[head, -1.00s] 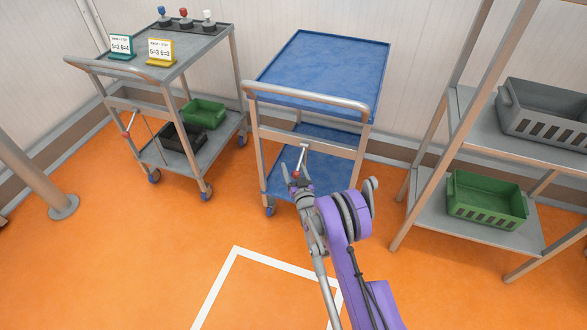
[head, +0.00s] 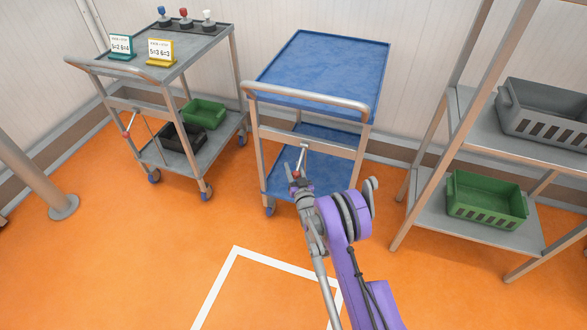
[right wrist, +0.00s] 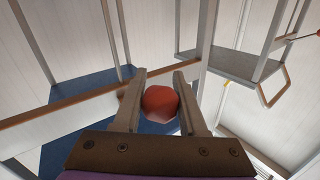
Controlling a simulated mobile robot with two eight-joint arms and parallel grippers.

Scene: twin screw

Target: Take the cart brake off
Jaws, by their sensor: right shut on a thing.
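The blue-topped cart (head: 325,62) stands in the middle of the head view. Its brake lever (head: 303,157) hangs below the front crossbar and ends in a red knob. My right gripper (head: 297,177) is at the lower end of this lever, shut on the knob. In the right wrist view the red knob (right wrist: 160,103) sits between the two fingers of my right gripper (right wrist: 160,98). My left gripper is not in view.
A grey cart (head: 190,58) with signs, several knobs on top and bins below stands at left. A metal shelf (head: 470,119) with a grey bin (head: 545,112) and a green bin (head: 487,200) stands at right. Orange floor (head: 130,260) in front is clear.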

